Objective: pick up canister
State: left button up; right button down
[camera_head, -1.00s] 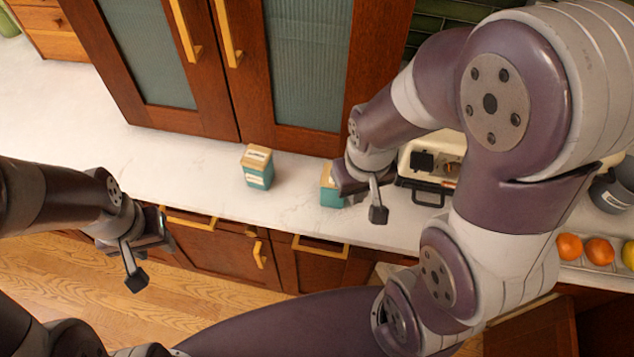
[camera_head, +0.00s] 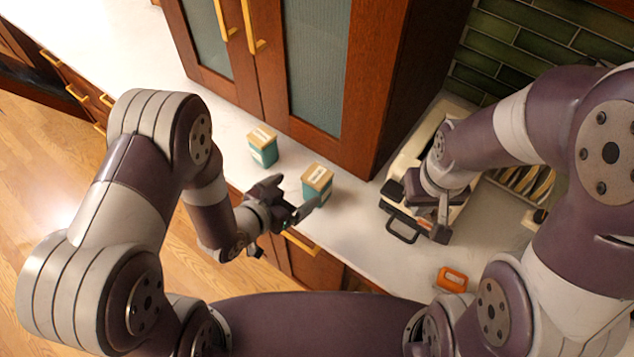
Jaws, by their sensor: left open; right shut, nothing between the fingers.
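Two teal canisters with wooden lids and white labels stand upright on the white counter. One canister (camera_head: 263,147) is further left, by the cabinet doors. The other canister (camera_head: 317,187) is nearer and to the right. My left gripper (camera_head: 288,226) is open at the counter's front edge, just in front of the nearer canister. One finger overlaps that canister's lower part in view; I cannot tell if it touches. Nothing is seen between its fingers. My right gripper (camera_head: 436,222) is shut and empty, over the front of the pale appliance.
A pale appliance (camera_head: 400,165) with a black handle (camera_head: 402,230) stands right of the canisters. An orange object (camera_head: 452,279) lies on the counter before it. The wooden cabinet (camera_head: 366,90) rises behind the canisters. Bare counter (camera_head: 350,225) lies between canister and appliance.

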aim_at(312, 181)
pick_arm(q)
jog(key=x, duration=0.4)
jog(key=shift+d, duration=0.25)
jog(key=p+x, duration=0.2)
jog(key=x, duration=0.3)
jog(key=shift+w+d+f, duration=0.1)
jog(key=shift+w+f, duration=0.15)
jog(key=shift+w+d+f, duration=0.15)
jog(key=c, duration=1.2)
jog(key=shift+c, duration=0.6)
pick_arm(e)
jog(key=shift+w+d+r, duration=0.1)
jog(key=shift+r, duration=0.4)
jog(key=shift+w+d+r, duration=0.1)
jog(key=shift+r, duration=0.4)
